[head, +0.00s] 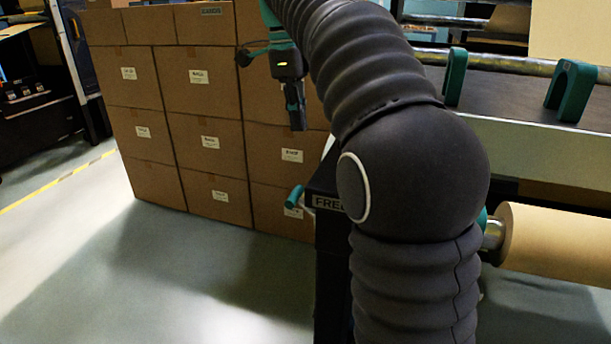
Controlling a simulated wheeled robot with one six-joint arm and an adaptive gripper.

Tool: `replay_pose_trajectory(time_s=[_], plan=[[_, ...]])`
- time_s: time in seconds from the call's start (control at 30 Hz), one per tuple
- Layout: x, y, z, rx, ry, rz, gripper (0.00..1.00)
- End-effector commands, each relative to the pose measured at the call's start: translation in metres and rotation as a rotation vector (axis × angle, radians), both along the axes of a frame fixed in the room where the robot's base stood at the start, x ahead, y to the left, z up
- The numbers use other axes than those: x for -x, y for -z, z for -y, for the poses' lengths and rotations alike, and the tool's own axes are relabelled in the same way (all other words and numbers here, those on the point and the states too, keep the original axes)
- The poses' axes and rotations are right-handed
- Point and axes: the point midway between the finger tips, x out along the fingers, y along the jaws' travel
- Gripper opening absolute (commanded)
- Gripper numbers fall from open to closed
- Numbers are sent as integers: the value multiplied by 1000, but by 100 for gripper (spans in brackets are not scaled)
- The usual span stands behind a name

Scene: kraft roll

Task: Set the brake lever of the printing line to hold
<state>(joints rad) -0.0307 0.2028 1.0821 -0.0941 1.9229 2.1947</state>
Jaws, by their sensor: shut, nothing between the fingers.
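My gripper (296,122) hangs fingers down at the upper middle of the head view. It is shut and empty, in front of the stacked boxes in the picture. A lever with a teal grip (295,196) sticks out to the left from the dark stand of the printing line, below my gripper in the picture and apart from it. A label plate (328,202) next to the lever reads "FRE", its right end hidden by my arm. My arm also covers much of the stand, and no "hold" marking shows.
A wall of cardboard boxes (208,140) stands behind the lever. A kraft roll (560,248) sits on a shaft at the right, below a machine bed with teal brackets (571,92). The grey floor (150,280) at the left is clear, with a yellow line.

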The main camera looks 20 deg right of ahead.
Motion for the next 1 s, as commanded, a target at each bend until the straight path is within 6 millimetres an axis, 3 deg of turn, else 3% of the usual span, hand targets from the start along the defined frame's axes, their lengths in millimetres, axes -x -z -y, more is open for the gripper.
replay_pose_trajectory(time_s=[0.27,0.47,1.0], plan=[[0,1,3,0,5,0,0],[1,13,4,0,6,-3,0],[7,105,12,0,6,-3,0]])
